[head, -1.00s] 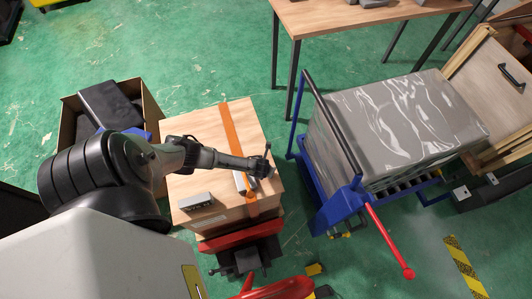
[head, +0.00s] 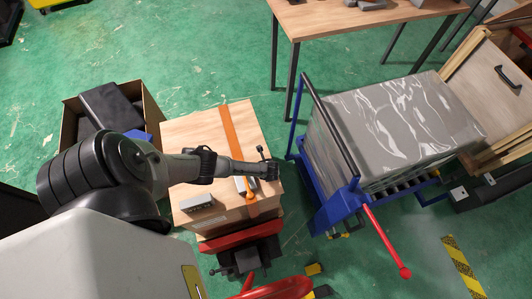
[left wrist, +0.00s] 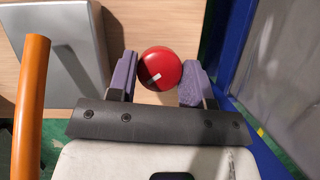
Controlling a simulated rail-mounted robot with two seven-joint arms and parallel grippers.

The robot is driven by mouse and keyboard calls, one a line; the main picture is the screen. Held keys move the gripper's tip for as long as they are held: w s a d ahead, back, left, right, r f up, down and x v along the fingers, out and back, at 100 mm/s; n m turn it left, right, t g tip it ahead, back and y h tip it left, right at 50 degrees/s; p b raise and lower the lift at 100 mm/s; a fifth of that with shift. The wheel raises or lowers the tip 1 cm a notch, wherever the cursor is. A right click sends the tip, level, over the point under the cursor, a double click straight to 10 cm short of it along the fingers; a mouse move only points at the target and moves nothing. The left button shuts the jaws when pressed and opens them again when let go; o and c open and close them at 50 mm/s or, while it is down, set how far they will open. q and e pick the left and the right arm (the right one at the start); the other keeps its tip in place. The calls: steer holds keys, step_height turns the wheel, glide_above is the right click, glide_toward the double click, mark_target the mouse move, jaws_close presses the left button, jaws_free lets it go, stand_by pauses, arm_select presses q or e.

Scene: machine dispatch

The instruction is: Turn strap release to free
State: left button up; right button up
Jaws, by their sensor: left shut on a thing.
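A wooden crate (head: 190,140) has an orange strap (head: 229,130) over its top. A grey metal plate, seen in the left wrist view (left wrist: 60,70), sits beside the strap. My left gripper (head: 268,170) is at the crate's right edge. In the left wrist view, its purple fingers (left wrist: 158,82) are shut on a round red knob (left wrist: 160,66) with a white mark, which I take for the strap release. In the head view the knob is hidden by the gripper. My right gripper is not in view.
A grey box (head: 197,203) lies on the crate's front left. A blue cart (head: 333,213) with a grey wrapped load (head: 400,130) stands close on the right. An open carton (head: 70,105) is at the left. A table (head: 340,18) stands behind. Green floor is clear between them.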

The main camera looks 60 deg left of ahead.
arm_select(q)
steer(key=n+g, duration=0.1)
steer(key=n, duration=0.3)
steer(key=shift+n+g, duration=0.4)
steer(key=n+g, duration=0.2)
steer(key=n, duration=0.3)
steer(key=shift+w+n+b, duration=0.15)
steer(key=shift+n+b, duration=0.15)
steer(key=shift+b, duration=0.1)
steer(key=shift+h, duration=0.3)
steer(key=o, duration=0.9)
steer(key=shift+r, duration=0.1)
steer(key=p+v, duration=0.6)
steer(key=v, duration=0.7)
steer(key=shift+w+r, duration=0.15)
steer(key=shift+r, duration=0.15)
